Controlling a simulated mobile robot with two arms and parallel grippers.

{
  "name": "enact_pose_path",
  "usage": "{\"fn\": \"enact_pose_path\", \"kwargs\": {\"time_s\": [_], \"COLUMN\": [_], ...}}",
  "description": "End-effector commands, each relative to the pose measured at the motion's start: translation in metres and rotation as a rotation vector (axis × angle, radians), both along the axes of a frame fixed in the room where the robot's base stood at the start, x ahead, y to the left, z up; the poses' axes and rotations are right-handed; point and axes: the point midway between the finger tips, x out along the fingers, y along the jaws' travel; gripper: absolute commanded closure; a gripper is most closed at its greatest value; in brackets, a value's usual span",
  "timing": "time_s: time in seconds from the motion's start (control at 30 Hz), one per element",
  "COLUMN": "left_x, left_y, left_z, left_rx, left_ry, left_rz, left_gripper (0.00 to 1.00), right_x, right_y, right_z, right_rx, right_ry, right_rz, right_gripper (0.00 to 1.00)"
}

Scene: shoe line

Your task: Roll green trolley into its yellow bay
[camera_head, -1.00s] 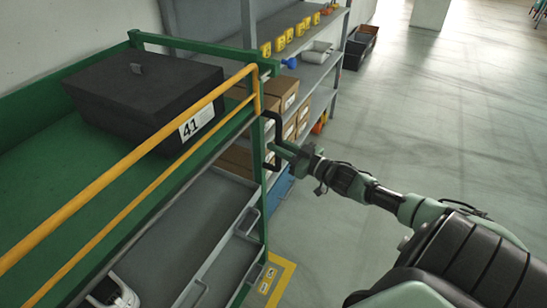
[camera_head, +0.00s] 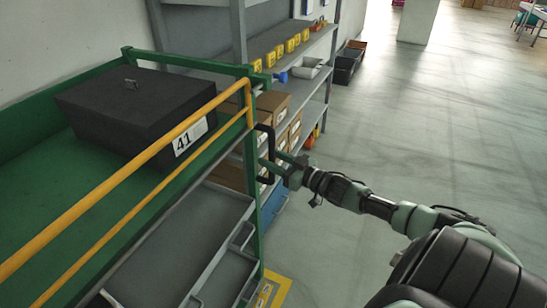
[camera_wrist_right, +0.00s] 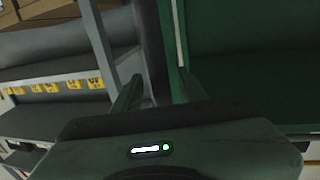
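The green trolley (camera_head: 256,208) stands at the left in the head view, with a yellow rail (camera_head: 120,173) along its near side. A black upright handle (camera_head: 269,149) is on its right end post. My right gripper (camera_head: 273,164) is at this handle. The right wrist view shows its two fingers (camera_wrist_right: 156,88) on either side of the dark handle bar, seemingly closed on it. Part of the yellow bay marking (camera_head: 279,289) shows on the floor by the trolley's lower right corner; the rest is hidden. My left gripper is out of view.
A dark box (camera_head: 140,108) labelled 41 sits on the trolley's top deck, with grey trays (camera_head: 180,240) below. A grey shelf (camera_head: 312,78) with cartons and yellow tags stands just behind the trolley. Dark crates (camera_head: 348,64) stand beyond it. The floor at the right is open.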

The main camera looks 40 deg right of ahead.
Motion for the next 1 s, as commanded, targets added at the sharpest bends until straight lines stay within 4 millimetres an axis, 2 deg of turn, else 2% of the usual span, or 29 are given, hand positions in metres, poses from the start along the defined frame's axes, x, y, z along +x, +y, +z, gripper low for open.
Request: {"fn": "enact_pose_path", "kwargs": {"time_s": [0.17, 0.6, 0.8, 1.0], "left_x": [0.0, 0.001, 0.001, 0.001], "left_y": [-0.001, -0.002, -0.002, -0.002], "left_z": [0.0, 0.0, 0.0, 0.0], "left_rx": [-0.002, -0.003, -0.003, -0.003], "left_ry": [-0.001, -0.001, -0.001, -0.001], "left_rz": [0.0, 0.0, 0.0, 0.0], "left_gripper": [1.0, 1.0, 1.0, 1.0], "right_x": [-0.011, -0.067, -0.076, -0.076], "right_y": [-0.002, -0.014, -0.015, -0.016], "right_z": [-0.001, -0.002, 0.0, 0.0], "right_rx": [0.002, 0.001, 0.0, 0.0], "right_ry": [0.002, 0.004, 0.0, 0.0], "right_rz": [0.001, -0.001, 0.0, 0.0], "right_gripper": [0.59, 0.59, 0.59, 0.59]}}
